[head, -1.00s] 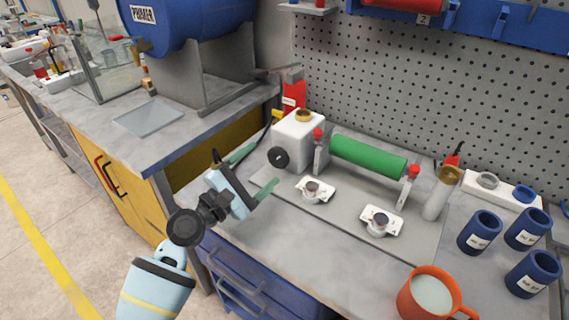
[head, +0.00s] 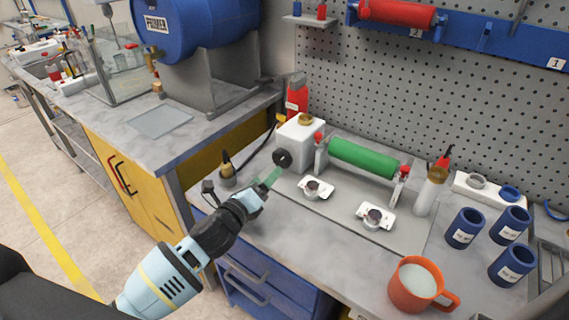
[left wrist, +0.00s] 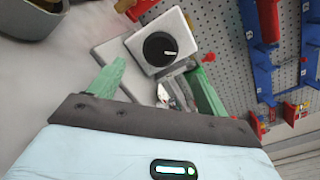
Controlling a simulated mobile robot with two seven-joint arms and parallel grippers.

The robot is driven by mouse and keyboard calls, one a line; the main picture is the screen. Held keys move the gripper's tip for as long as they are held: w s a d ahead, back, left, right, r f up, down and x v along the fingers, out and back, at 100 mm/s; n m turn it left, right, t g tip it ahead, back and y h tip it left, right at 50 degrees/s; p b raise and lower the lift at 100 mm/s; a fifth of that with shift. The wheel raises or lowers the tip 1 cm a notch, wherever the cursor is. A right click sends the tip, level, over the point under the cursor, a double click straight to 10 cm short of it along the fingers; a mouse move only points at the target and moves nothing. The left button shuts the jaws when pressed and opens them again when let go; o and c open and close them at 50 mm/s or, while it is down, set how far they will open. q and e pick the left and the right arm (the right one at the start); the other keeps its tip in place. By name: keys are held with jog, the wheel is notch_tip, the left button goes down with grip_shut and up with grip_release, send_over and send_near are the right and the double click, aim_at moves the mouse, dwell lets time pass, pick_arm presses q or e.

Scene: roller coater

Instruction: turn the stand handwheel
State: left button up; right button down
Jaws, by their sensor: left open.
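The handwheel (head: 282,158) is a small black disc on the left face of a white box (head: 301,143) at the left end of the roller stand. In the left wrist view the handwheel (left wrist: 160,49) faces the camera, with a white mark on it. My left gripper (head: 268,181) is open, with green fingers, just in front of and below the handwheel in the head view. In the left wrist view the gripper (left wrist: 156,80) has one finger on each side of the handwheel's line, and nothing is between them. Contact cannot be told. My right gripper is not in view.
The green roller (head: 362,158) lies right of the white box. Two white holders (head: 376,216) with small round pieces stand in front of it. An orange mug (head: 413,287) and blue cups (head: 465,228) are at the right. A dark-based bottle (head: 227,172) stands left of the gripper.

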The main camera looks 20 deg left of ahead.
aim_at(280, 162)
pick_arm(q)
jog(key=x, duration=0.6)
jog(key=shift+x, duration=0.95)
jog(key=c, duration=1)
jog(key=shift+m, duration=0.4)
